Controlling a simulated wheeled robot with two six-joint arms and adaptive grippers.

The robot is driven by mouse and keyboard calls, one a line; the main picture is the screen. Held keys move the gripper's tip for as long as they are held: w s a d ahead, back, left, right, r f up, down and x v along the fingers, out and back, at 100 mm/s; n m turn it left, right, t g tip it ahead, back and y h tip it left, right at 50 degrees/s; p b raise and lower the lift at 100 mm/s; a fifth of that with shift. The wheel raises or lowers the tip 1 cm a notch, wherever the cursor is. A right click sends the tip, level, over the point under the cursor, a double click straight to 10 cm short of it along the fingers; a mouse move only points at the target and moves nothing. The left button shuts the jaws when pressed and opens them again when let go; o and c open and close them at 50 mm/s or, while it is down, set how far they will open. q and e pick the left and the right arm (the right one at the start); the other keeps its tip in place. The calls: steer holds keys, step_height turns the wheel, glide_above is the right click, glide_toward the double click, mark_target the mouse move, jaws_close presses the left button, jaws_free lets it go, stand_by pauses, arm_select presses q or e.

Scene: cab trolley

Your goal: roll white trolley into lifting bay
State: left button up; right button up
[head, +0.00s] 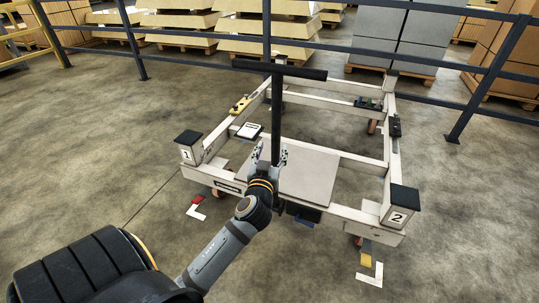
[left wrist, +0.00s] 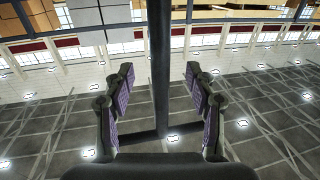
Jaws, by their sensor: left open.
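The white trolley (head: 345,213) is a low rectangular frame with dark-capped corner posts, the front ones numbered 1 and 2. Its black T-shaped handle (head: 277,110) stands upright at the front, crossbar on top. My left gripper (head: 270,152) is at the lower part of the handle's shaft, its fingers open on either side. In the left wrist view, the shaft (left wrist: 160,55) runs between the spread fingers, with visible gaps to both. My right gripper is out of view. I cannot make out which area is the lifting bay.
White corner marks lie on the floor near the trolley's front left (head: 197,213) and front right (head: 374,273). A dark railing (head: 135,48) runs behind, with stacked pallets (head: 180,20) and boxes beyond. Concrete floor is clear left and right.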

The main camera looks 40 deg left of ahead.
mark_target(275, 138)
arm_select(q)
steer(key=x, duration=0.8)
steer(key=shift+w+a+f, duration=0.1)
steer(key=shift+w, duration=0.1)
jaws_close()
